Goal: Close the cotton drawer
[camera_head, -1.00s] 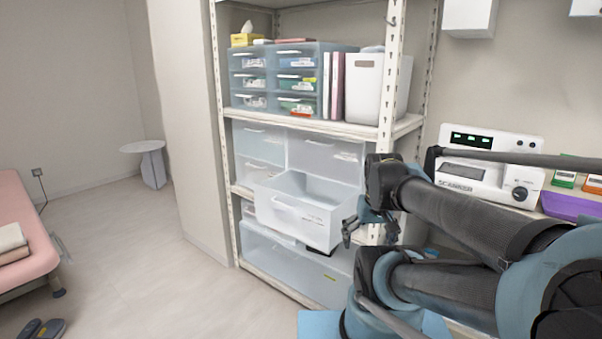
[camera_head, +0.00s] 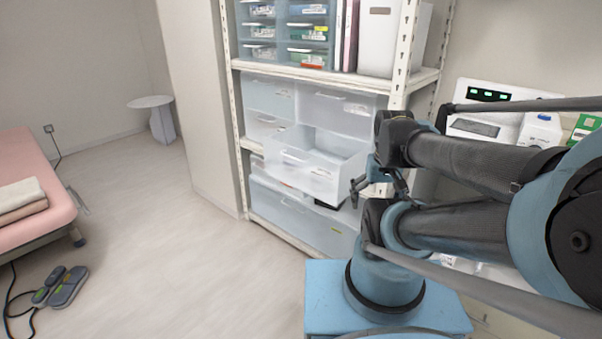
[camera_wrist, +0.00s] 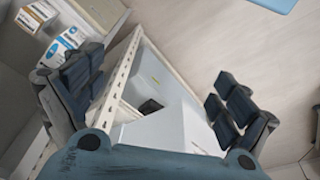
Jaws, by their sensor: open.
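The cotton drawer (camera_head: 305,175) is a translucent white box pulled out of the middle level of the shelf unit. It sticks out toward the room, and its inside shows from above. My gripper (camera_head: 360,190) is at the drawer's right side in the head view; whether it touches cannot be told. In the wrist view my gripper (camera_wrist: 155,98) is open, its dark fingers wide apart with nothing held. A white drawer surface (camera_wrist: 170,132) shows between and below the fingers, partly hidden by my gripper's body.
The shelf's metal post (camera_head: 405,50) stands close behind my arm. A long clear bin (camera_head: 300,218) sits below the drawer. A white device (camera_head: 490,120) is at right. A pink bed (camera_head: 30,185) and a round side table (camera_head: 152,103) are left. The floor before the shelf is clear.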

